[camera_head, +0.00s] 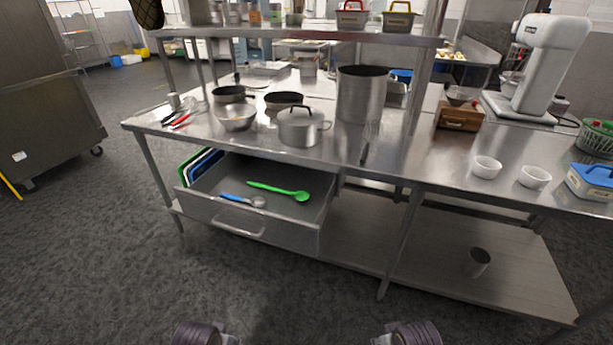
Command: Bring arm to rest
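Two ribbed grey-purple parts of my own arms show at the bottom edge of the head view, one left of the middle and one right of it. Both are cut off by the frame. No gripper fingers show, so I cannot see whether either gripper holds anything. Both arm parts are over the floor in front of the steel table (400,165), apart from it.
The table's drawer (275,228) is pulled out and holds a green spoon (280,191) and a blue-handled utensil (243,200). Pots and bowls stand above. A lower shelf (440,265) holds a cup (477,262). The dark floor (110,260) is free in front.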

